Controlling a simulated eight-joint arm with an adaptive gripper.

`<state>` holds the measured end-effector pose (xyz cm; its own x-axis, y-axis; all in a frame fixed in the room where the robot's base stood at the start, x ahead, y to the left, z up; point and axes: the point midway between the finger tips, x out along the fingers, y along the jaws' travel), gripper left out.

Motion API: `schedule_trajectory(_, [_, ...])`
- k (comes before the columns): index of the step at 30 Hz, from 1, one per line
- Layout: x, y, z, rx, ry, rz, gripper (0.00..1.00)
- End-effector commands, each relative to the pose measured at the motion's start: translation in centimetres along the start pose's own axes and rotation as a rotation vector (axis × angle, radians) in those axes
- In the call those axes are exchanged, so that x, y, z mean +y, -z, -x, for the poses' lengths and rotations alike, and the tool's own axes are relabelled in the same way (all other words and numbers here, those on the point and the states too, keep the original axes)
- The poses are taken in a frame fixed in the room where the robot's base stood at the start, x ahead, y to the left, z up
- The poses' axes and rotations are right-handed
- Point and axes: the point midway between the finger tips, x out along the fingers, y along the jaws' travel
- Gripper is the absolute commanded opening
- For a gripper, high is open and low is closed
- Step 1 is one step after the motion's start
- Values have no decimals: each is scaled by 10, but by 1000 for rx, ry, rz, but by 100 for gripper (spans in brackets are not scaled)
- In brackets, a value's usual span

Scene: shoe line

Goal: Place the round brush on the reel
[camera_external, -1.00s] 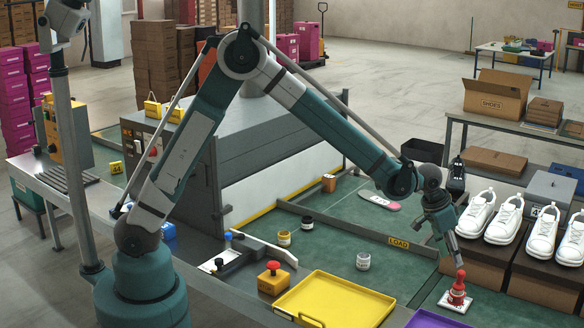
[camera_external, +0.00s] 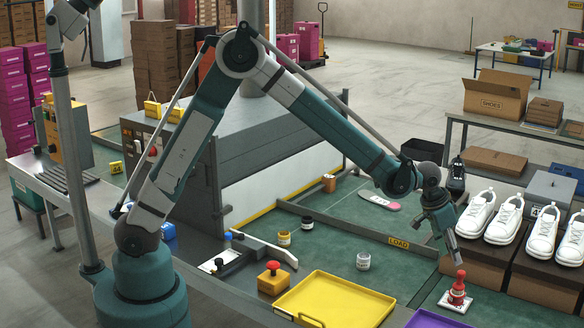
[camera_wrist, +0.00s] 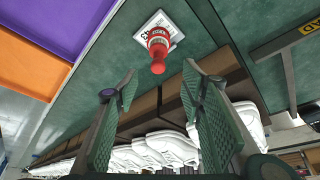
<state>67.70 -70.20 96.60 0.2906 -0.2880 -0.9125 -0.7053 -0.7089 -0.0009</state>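No thing in view can be named for certain as the round brush or the reel. A small red upright piece (camera_external: 457,288) with a narrow top stands on a white card (camera_external: 443,303) at the front right. In the wrist view the red piece (camera_wrist: 158,46) stands on the white card (camera_wrist: 176,31), which bears dark print. My gripper (camera_external: 452,262) is just above the red piece and apart from it. In the wrist view my gripper (camera_wrist: 160,75) is open, with nothing between its fingers.
White shoes (camera_external: 503,222) stand on brown boxes close at the right.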

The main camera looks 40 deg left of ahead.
Motion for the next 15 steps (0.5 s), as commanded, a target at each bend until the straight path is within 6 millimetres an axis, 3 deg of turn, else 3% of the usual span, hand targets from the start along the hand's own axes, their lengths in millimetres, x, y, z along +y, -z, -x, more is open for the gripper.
schedule_trajectory(8, [-40, -8, 35, 9, 16, 36, 40])
schedule_trajectory(15, [-97, -27, 90, 25, 41, 91, 40])
